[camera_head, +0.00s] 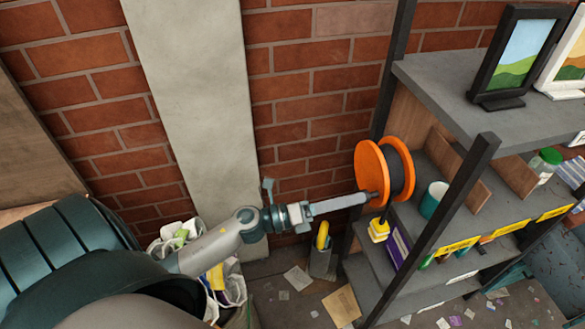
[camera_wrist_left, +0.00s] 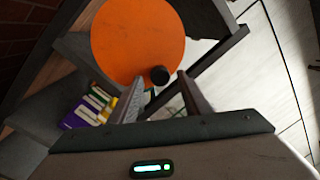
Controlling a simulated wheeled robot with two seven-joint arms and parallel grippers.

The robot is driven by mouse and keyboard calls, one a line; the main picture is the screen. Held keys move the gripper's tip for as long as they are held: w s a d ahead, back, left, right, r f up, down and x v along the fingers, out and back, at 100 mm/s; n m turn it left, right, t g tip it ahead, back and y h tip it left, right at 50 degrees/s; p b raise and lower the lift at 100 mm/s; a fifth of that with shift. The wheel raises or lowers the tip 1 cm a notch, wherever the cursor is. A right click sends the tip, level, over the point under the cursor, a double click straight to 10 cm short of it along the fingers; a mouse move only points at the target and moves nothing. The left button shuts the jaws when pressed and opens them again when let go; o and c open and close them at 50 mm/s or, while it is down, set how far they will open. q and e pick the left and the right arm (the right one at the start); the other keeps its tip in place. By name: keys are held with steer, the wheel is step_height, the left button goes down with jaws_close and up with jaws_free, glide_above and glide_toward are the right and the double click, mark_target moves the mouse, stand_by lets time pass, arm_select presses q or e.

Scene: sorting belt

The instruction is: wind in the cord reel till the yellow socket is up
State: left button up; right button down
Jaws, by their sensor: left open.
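The cord reel (camera_head: 370,172) has orange discs with dark cord wound between them and is mounted at the left side of the shelf. In the left wrist view its orange face (camera_wrist_left: 135,35) fills the upper middle, with a black crank knob (camera_wrist_left: 160,75) near its lower edge. The yellow socket (camera_head: 379,229) hangs just below the reel. My left gripper (camera_head: 364,199) is at the reel's lower front. In the left wrist view its open fingers (camera_wrist_left: 158,84) point at the knob, which shows between the tips; contact cannot be told. My right gripper is not in view.
The grey shelf (camera_head: 430,85) holds picture frames (camera_head: 515,55), a teal cup (camera_head: 432,199), a green-lidded jar (camera_head: 546,164) and a purple box (camera_head: 396,245). A dark shelf post (camera_head: 450,215) stands right of the reel. A brick wall (camera_head: 310,100) is behind.

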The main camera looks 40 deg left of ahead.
arm_select(q)
steer(key=b+v, duration=0.5)
steer(key=v, duration=0.9)
steer(key=shift+b, duration=0.4)
steer(key=shift+w+r, duration=0.1)
